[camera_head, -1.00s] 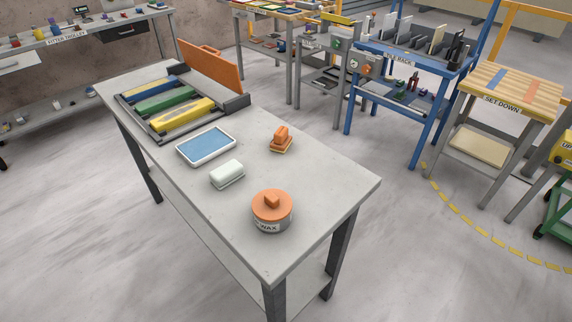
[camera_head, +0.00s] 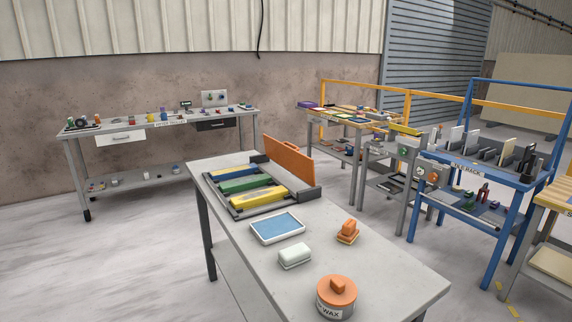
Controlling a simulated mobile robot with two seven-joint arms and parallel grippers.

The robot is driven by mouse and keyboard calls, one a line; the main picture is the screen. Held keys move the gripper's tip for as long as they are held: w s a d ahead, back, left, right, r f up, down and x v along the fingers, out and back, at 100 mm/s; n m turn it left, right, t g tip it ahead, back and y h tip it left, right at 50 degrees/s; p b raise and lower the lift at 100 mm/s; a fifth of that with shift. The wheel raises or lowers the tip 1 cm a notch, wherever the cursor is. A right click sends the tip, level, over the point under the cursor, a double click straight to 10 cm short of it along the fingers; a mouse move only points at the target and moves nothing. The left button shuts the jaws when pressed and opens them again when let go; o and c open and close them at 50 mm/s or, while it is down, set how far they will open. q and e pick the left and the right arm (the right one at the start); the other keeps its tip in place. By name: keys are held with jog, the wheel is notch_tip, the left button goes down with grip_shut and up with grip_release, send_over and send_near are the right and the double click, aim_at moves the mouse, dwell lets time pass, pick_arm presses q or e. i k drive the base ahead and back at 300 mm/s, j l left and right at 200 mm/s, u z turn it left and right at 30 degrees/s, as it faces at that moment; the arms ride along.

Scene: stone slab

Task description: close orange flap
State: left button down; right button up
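The orange flap (camera_head: 288,159) stands raised, leaning slightly back, along the far right side of a dark shallow case (camera_head: 234,207) on the grey stone-topped table. The case lies open, with blue, green and yellow bars inside. A dark block (camera_head: 304,193) sits at the case's right end by the flap. Neither of my grippers is in view.
On the same table (camera_head: 375,253) are a blue-topped white tray (camera_head: 277,228), a white block (camera_head: 295,256), an orange piece (camera_head: 347,231) and an orange-lidded wax tin (camera_head: 336,297). A fitter trolley bench (camera_head: 160,130) stands behind left. A blue rack (camera_head: 478,175) stands right. Floor is clear at left.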

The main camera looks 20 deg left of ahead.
aim_at(301, 166)
jog(key=k+u, duration=0.2)
jog(key=u, duration=0.25)
jog(key=k+j+u, duration=0.1)
jog(key=u, duration=0.35)
jog(key=l+u, duration=0.15)
jog(key=u, duration=0.3)
jog(key=i+l+u, duration=0.1)
jog(key=l+u, duration=0.15)
jog(key=u, duration=0.2)
jog(key=l+u, duration=0.15)
jog(key=u, duration=0.3)
jog(key=l, duration=2.15)
jog(key=k+l, duration=0.15)
jog(key=l, duration=2.05)
